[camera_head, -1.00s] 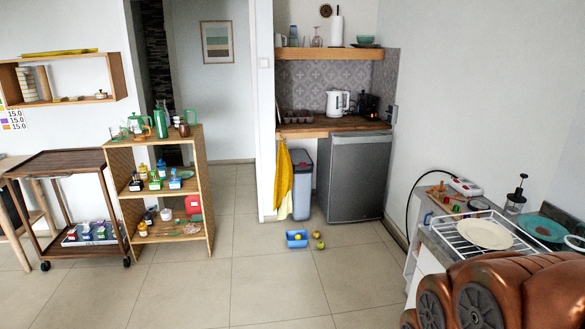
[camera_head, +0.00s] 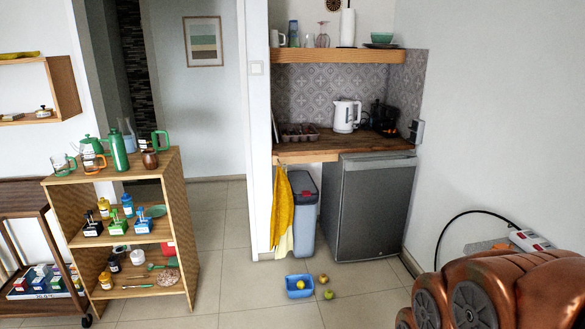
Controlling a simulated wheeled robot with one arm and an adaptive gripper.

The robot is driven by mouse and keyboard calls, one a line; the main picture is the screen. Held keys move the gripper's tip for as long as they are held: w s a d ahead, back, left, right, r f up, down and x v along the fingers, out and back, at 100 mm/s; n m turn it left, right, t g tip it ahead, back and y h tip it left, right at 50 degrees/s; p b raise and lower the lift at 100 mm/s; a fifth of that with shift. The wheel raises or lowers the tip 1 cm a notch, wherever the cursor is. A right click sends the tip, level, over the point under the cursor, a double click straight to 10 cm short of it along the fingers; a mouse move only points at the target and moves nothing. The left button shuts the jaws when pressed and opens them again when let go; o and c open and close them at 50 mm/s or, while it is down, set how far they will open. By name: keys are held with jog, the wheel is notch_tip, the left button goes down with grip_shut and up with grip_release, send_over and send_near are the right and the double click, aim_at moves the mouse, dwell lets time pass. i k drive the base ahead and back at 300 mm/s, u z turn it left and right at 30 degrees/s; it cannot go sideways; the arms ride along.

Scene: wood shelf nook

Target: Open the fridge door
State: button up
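The fridge (camera_head: 374,207) is a small dark grey unit under the right part of the wooden counter in the nook. Its door faces me and looks shut. No handle can be made out clearly on the door. My gripper is not in view.
A grey bin (camera_head: 305,212) and a yellow towel (camera_head: 283,210) are left of the fridge. A blue container (camera_head: 299,286) and fruit (camera_head: 324,279) lie on the floor before it. A wooden shelf (camera_head: 180,205) stands left. A power strip (camera_head: 530,240) lies right.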

aim_at(375, 195)
jog(key=i, duration=2.6)
jog(key=z, duration=1.5)
jog(key=i, duration=1.15)
jog(key=u, duration=2.3)
